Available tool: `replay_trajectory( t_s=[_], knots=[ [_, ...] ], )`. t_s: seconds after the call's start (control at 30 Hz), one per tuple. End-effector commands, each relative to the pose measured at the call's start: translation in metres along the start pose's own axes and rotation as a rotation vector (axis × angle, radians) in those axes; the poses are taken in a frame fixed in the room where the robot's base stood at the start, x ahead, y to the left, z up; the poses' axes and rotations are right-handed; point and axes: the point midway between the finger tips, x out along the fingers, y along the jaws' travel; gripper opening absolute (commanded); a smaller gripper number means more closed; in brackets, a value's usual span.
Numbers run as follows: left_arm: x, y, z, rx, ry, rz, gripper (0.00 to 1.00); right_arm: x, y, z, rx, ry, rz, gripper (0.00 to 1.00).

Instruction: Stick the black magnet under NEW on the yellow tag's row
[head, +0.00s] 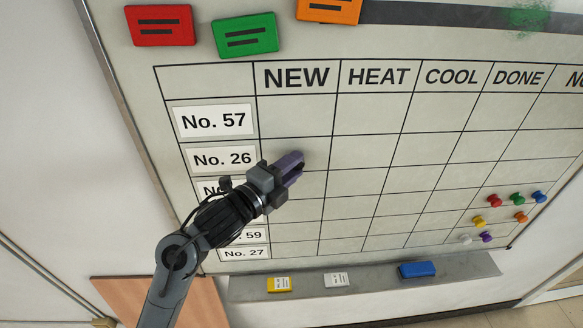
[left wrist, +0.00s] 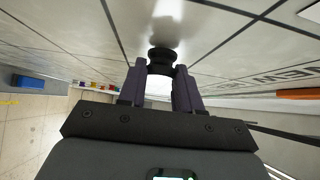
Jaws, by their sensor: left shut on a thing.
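My left gripper (head: 296,164) is in front of the whiteboard table (head: 375,150), over the NEW column near the No. 26 row. In the left wrist view its fingers (left wrist: 160,82) are shut on the black magnet (left wrist: 162,56), whose free end points at the board. I cannot tell whether the magnet touches the board. The magnet is not distinguishable in the head view. The NEW header (head: 296,78) is above the gripper. A yellow tag (head: 278,284) lies on the tray below the board; its number is too small to read. My right gripper is not in view.
The tray (head: 380,280) also holds a white tag (head: 336,280) and a blue eraser (head: 417,269). Several coloured magnets, including a red one (head: 494,200), sit at the lower right. Red (head: 160,26), green (head: 245,36) and orange (head: 328,10) cards are along the top. My arm covers some row labels.

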Motion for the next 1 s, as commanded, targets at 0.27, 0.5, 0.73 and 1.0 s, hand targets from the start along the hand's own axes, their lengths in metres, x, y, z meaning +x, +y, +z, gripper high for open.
replay_trajectory(
  t_s=[0.27,0.5,0.73,1.0],
  knots=[
    [0.0013,0.0001,0.0012,0.000,0.000,0.000,0.05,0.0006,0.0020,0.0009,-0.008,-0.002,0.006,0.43],
    [0.0030,-0.0001,0.0026,0.000,0.001,-0.001,0.41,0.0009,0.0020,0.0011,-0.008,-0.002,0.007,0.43],
    [0.0030,0.0000,0.0026,0.000,0.001,0.000,0.63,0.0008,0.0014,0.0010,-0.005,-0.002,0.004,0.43],
    [-0.0018,0.0009,0.0033,0.000,0.000,0.000,0.63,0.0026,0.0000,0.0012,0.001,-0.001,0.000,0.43]
  ],
)
